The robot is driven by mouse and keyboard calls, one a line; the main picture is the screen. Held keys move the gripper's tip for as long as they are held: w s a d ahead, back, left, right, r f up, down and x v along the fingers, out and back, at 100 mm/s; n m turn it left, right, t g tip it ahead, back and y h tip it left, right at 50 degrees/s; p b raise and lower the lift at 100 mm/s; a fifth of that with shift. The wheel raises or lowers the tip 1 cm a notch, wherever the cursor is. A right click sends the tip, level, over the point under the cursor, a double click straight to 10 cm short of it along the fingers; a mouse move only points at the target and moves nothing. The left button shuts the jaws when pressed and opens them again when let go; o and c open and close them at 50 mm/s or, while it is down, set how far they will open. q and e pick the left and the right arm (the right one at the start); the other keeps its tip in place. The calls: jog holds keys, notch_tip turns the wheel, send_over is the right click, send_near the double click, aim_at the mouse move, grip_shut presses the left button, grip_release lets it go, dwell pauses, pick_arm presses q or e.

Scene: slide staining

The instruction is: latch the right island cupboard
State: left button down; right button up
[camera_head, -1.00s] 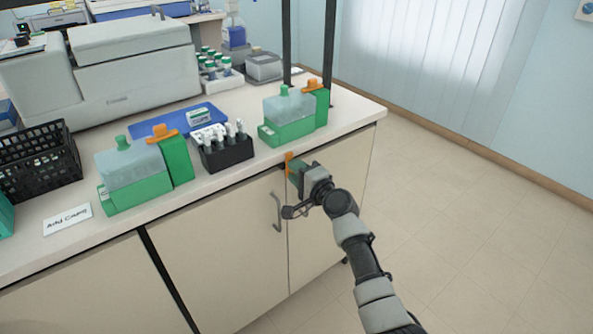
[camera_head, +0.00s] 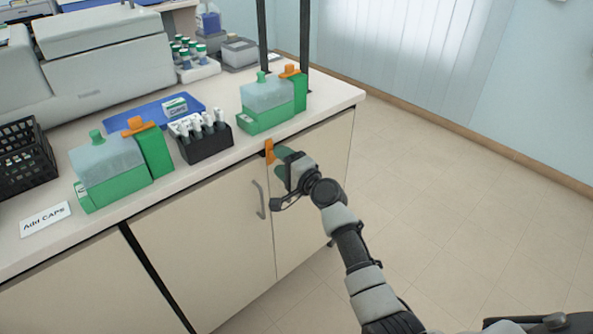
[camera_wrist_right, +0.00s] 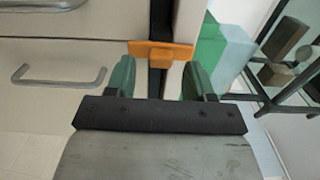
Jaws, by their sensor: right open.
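The right island cupboard (camera_head: 205,245) has a cream door that looks flush with the front of the island, with a grey handle (camera_head: 260,200) near its right edge. An orange latch (camera_head: 269,151) sits high at the seam, just under the worktop. My right gripper (camera_head: 281,159) is at the latch, with its arm coming from the lower right. In the right wrist view the orange latch (camera_wrist_right: 160,50) lies just beyond and between the open green fingertips (camera_wrist_right: 157,78), across a dark seam. I cannot tell whether the fingers touch it. My left gripper is not in view.
The worktop above holds green-and-clear staining boxes (camera_head: 268,100), a black rack of white tubes (camera_head: 205,145), a blue tray (camera_head: 155,112) and a black basket (camera_head: 22,160). A dark post (camera_head: 304,40) rises behind. The floor at right (camera_head: 450,190) is clear.

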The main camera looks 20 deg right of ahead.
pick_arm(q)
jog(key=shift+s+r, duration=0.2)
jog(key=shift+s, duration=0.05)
pick_arm(e)
jog(key=v, duration=0.9)
jog(key=s+f+n+g+h+p, duration=0.3)
jog(key=s+f, duration=0.5)
jog(key=f, duration=0.7)
jog(key=s+f+n+g+h+p, duration=0.1)
jog(key=s+f+n+g+p, duration=0.4)
jog(key=f, duration=1.1)
pick_arm(q)
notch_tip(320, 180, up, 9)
jog(key=p, duration=0.1)
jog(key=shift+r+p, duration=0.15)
jog(key=shift+p, duration=0.25)
pick_arm(e)
jog(key=s+f+n+g, duration=0.2)
jog(key=s+f+n, duration=0.1)
jog(key=s, duration=0.9)
jog(key=s+f+n+g+h, duration=0.1)
jog(key=s+f, duration=0.4)
jog(key=s, duration=0.8)
jog(key=s+f+n+g+h, duration=0.1)
jog(key=s+f+n+g, duration=0.3)
jog(key=s, duration=0.8)
jog(key=shift+s+f+n+g, duration=0.2)
jog(key=shift+f+n+g, duration=0.1)
jog(key=shift+f+g, duration=0.15)
